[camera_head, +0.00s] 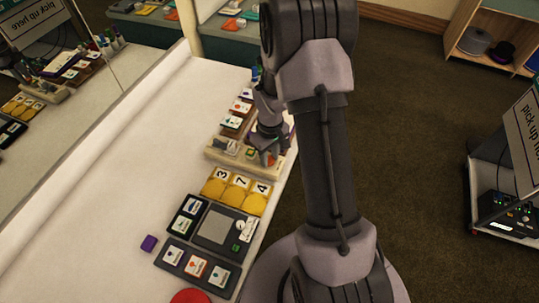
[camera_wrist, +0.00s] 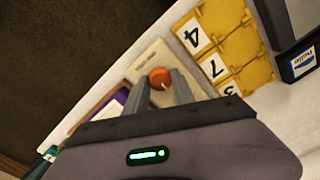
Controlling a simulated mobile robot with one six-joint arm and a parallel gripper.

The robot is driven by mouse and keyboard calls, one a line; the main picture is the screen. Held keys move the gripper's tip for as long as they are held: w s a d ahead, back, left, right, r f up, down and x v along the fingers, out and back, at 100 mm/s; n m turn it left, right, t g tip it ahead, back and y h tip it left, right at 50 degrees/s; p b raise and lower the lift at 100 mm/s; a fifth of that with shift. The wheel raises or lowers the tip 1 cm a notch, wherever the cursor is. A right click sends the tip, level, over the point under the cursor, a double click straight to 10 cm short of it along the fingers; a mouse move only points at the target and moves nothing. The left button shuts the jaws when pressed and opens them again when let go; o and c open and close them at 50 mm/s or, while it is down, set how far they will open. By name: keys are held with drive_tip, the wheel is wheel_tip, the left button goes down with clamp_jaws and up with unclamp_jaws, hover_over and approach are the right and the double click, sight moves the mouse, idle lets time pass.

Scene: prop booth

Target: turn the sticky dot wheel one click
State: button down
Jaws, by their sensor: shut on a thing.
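A round orange knob (camera_wrist: 159,77) with a small pale mark sits on a beige board (camera_wrist: 150,57) in the wrist view. It looks like the wheel, though no label on it can be read. My gripper (camera_wrist: 161,88) has its two grey fingers closed on the knob's sides. In the head view my gripper (camera_head: 269,157) is low over the right end of the beige board (camera_head: 226,158), near the table's right edge. My arm and fingers mostly hide the knob there.
Yellow number pads (camera_head: 236,189) lie close beside the board. A dark keypad device (camera_head: 215,228) and a card tray (camera_head: 194,268) are nearer. Card racks (camera_head: 233,121) stand behind. The table's left side (camera_head: 130,160) is clear.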

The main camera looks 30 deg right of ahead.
sight(270, 159)
idle(0.5)
drive_tip(key=c, duration=1.1)
unclamp_jaws()
drive_tip(key=shift+o, duration=0.2)
wheel_tip(270, 159, up, 18)
drive_tip(key=p, duration=0.6)
drive_tip(key=shift+d+f, duration=0.15)
drive_tip(key=shift+f, duration=0.1)
